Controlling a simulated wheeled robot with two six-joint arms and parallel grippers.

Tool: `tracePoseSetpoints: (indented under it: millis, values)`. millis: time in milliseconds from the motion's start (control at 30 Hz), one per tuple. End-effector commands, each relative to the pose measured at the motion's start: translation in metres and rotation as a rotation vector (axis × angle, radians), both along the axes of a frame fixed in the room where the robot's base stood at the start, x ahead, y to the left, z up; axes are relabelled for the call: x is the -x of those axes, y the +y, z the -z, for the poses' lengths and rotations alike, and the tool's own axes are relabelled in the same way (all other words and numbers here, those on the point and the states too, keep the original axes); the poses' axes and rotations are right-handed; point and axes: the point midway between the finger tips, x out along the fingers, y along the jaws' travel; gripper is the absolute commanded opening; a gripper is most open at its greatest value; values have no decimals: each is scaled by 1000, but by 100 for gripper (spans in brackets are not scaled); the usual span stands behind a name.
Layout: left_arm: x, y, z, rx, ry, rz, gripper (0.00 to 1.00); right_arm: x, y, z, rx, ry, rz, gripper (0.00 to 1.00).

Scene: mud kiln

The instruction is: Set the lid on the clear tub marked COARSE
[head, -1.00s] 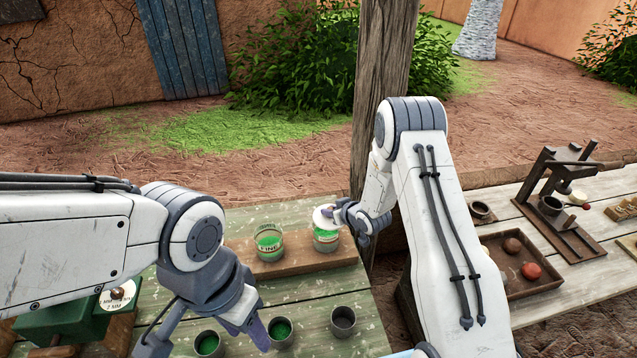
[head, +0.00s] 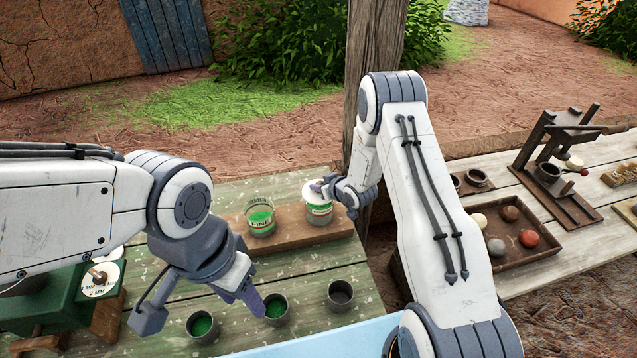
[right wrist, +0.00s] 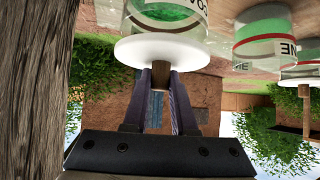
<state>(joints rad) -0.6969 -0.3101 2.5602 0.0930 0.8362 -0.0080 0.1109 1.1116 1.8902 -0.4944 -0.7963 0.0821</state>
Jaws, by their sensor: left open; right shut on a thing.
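The clear tub marked COARSE (head: 319,214) holds green grains and stands at the right of a brown board. Its label shows partly as "CO" in the right wrist view (right wrist: 200,8). The white round lid (head: 309,193) is at the tub's top. My right gripper (head: 333,188) is shut on the lid's knob; the lid also shows in the right wrist view (right wrist: 160,50). I cannot tell whether lid and rim touch. My left gripper (head: 200,303) is open and empty over the green table, near the small cups.
A clear tub marked FINE (head: 261,222) stands open just left of the COARSE tub on the board (head: 290,239). Several small grey cups (head: 341,292) stand in front. A wooden post (head: 372,70) rises close behind my right arm. A tray with balls (head: 512,262) lies right.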

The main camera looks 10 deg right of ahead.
Motion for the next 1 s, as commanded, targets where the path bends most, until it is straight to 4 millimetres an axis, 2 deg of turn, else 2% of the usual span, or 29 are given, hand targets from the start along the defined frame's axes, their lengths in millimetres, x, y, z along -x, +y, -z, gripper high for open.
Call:
tracePoseSetpoints:
  millis: [100, 800, 833, 900, 1000]
  values:
    - [0, 0, 6, 0, 0, -1, 50, 0, -1, 8, 0, 0, 1, 0]
    - [0, 0, 11, 0, 0, -1, 50, 0, -1, 15, 0, 0, 1, 0]
    - [0, 0, 10, 0, 0, -1, 50, 0, -1, 14, 0, 0, 1, 33]
    - [0, 0, 10, 0, 0, -1, 50, 0, -1, 13, 0, 0, 1, 60]
    - [0, 0, 9, 0, 0, -1, 50, 0, -1, 13, 0, 0, 1, 60]
